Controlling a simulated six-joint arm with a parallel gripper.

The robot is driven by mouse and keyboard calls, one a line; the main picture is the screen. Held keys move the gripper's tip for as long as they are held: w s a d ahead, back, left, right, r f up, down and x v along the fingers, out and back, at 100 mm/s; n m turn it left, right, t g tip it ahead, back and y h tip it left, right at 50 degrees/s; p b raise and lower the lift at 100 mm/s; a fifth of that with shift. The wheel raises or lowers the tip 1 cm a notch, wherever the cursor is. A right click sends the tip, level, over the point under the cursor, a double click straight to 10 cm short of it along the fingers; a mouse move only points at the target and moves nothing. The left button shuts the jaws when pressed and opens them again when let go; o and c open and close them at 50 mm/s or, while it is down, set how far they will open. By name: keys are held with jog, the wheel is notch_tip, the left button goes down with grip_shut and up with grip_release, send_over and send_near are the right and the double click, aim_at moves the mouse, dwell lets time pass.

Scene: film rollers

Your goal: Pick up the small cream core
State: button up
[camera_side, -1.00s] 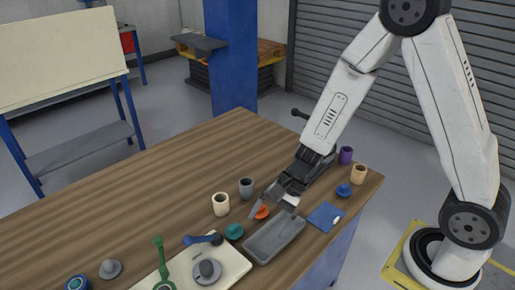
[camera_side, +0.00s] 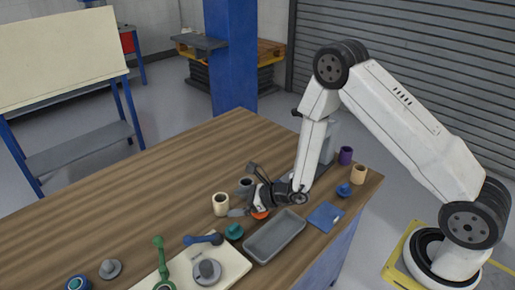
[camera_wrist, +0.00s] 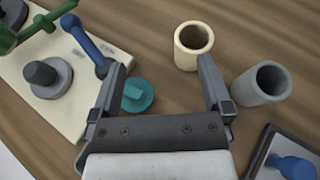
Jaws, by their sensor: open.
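A hollow cream core (camera_side: 221,205) stands upright on the wooden table, just beyond my gripper's fingers in the side view. It also shows in the wrist view (camera_wrist: 193,50), above the gap between the fingers and nearer the right one. A second, tan-cream core (camera_side: 359,176) stands at the table's right end, behind my arm. My gripper (camera_side: 244,190) is open and empty, tilted with its fingers pointing left. In the wrist view my gripper (camera_wrist: 162,72) has its fingers wide apart and not visibly touching the cream core.
A grey core (camera_wrist: 262,84) stands close to the right finger. A teal knob (camera_wrist: 137,95) lies by the left finger, beside a cream board (camera_wrist: 60,115) with levers. A grey tray (camera_side: 274,237), blue pad (camera_side: 325,217), blue knob (camera_side: 343,190) and purple cup (camera_side: 346,155) are nearby.

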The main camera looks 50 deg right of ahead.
aim_at(215, 199)
jog(key=shift+w+d+f+m+t+h, duration=0.35)
jog(key=shift+d+f+m+h, duration=0.1)
jog(key=shift+d+m, duration=0.2)
jog(key=shift+w+d+f+m+t+h, duration=0.35)
jog(key=shift+d+f+m+h, duration=0.1)
jog(key=shift+d+m, duration=0.2)
jog(key=shift+x, duration=1.3)
jog(key=shift+x, duration=2.65)
jog(key=c, duration=1.2)
jog(key=shift+c, duration=0.2)
jog(key=shift+r, duration=0.15)
